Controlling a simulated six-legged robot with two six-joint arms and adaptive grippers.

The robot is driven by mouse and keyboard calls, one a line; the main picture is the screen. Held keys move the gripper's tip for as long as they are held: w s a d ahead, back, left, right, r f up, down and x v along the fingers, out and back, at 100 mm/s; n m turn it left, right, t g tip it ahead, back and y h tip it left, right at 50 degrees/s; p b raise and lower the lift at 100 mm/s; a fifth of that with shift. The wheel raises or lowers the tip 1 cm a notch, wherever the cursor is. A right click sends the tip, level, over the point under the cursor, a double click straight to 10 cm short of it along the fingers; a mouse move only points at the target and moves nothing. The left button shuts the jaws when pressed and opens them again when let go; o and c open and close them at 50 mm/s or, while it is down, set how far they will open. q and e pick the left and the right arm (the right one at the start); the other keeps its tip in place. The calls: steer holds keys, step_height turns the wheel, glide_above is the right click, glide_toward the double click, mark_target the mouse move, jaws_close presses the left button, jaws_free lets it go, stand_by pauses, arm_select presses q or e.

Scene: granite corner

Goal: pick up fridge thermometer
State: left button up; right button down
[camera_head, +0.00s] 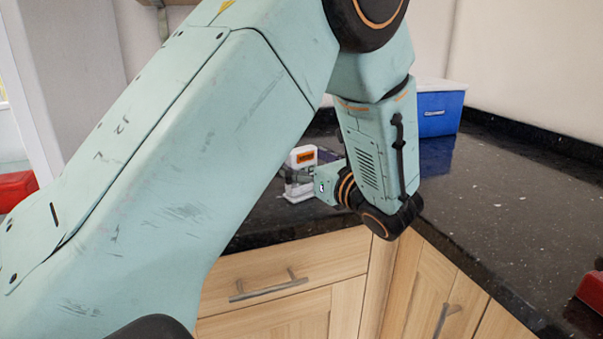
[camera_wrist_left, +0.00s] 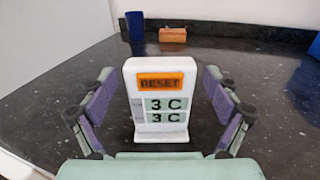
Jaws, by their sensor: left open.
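The fridge thermometer (camera_wrist_left: 160,110) is a white upright block with an orange RESET button and two "3 C" readouts. It stands on the dark granite worktop, centred in the left wrist view. In the head view its upper part (camera_head: 302,157) shows beyond my left arm. My left gripper (camera_wrist_left: 158,105) is open, with one finger on each side of the thermometer and a visible gap on both sides. In the head view the left gripper (camera_head: 300,176) is small and partly covers the thermometer. My right gripper is not in view.
A blue box (camera_head: 438,112) with a white lid stands at the back of the worktop (camera_head: 490,190). An orange-brown block (camera_wrist_left: 172,35) and a dark blue item (camera_wrist_left: 135,24) stand behind the thermometer. Red objects sit at the far left (camera_head: 16,188) and right edge (camera_head: 592,290). Wooden drawers are below.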

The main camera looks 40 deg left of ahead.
arm_select(q)
steer(key=shift+a+f, duration=0.15)
steer(key=shift+a, duration=0.05)
steer(key=shift+c, duration=1.3)
steer(key=shift+d, duration=0.2)
steer(key=c, duration=0.5)
steer(key=shift+a, duration=0.15)
steer(key=c, duration=0.4)
steer(key=shift+c, duration=1.2)
step_height(320, 180, up, 10)
steer(key=p, duration=0.3)
steer(key=shift+f, duration=0.1)
